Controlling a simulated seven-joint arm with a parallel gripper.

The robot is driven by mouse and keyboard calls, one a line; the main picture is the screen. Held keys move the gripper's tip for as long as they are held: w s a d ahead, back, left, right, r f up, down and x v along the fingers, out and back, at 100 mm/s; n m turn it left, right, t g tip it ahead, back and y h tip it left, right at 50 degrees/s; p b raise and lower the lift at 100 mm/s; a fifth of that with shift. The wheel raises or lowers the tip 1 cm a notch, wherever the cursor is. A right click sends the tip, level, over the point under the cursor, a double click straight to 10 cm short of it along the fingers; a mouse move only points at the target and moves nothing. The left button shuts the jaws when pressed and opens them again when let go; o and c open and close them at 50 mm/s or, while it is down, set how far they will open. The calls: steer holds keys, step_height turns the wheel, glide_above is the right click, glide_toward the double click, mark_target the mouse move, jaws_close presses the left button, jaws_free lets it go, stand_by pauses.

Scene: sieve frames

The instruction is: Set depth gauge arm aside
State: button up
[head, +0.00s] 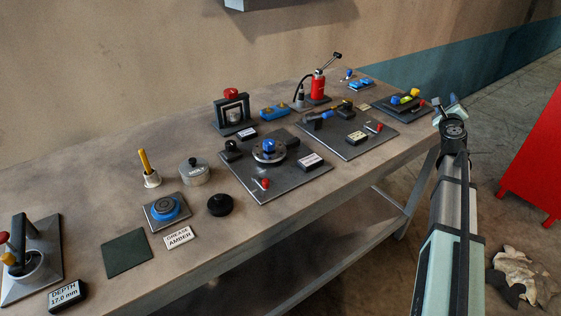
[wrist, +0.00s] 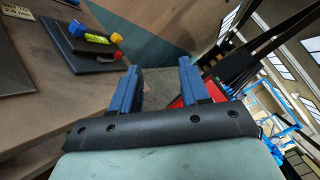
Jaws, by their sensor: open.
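The depth gauge (head: 40,240) stands on a dark plate at the far left of the bench in the head view. It has a dark upright arm, a light round cup and red and yellow knobs at the picture's left edge. A black block reading "DEPTH 17.0 mm" (head: 67,296) lies in front of it. The gauge is out of the wrist view.
On the bench (head: 110,185) are a yellow-handled bell-like tool (head: 151,172), a lidded tin (head: 194,173), a blue ring on a plate (head: 166,210), a black disc (head: 220,205) and a dark green mat (head: 127,252). Several fixtures crowd the far half. A red cabinet (head: 535,150) stands at right.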

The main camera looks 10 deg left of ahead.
steer(key=a+y, duration=0.5)
steer(key=a, duration=1.4)
steer(key=s+a+n+g+y, duration=0.1)
steer(key=s+a+y, duration=0.2)
steer(key=a, duration=0.9)
steer(key=s+a+f+g+y, duration=0.1)
steer(key=s+a+g+y, duration=0.1)
steer(key=s+a, duration=0.5)
steer(key=s+a+f+n+g+y, duration=0.1)
steer(key=s+a+y, duration=0.3)
steer(key=a, duration=1.4)
steer(key=shift+s+f+n+g+y, duration=0.2)
steer(key=shift+s+n+g+y, duration=0.15)
steer(key=shift+s, duration=0.35)
steer(key=s+a+g+y, duration=0.3)
steer(key=s+a, duration=0.6)
steer(key=a, duration=0.1)
steer(key=n+g, duration=1.3)
steer(key=g, duration=0.7)
glide_toward(13, 257)
steer(key=shift+m+y, duration=0.25)
steer(key=shift+y, duration=0.2)
steer(key=x, duration=1.1)
steer(key=shift+s+f, duration=0.15)
steer(key=shift+f, duration=0.15)
steer(key=shift+c, duration=0.2)
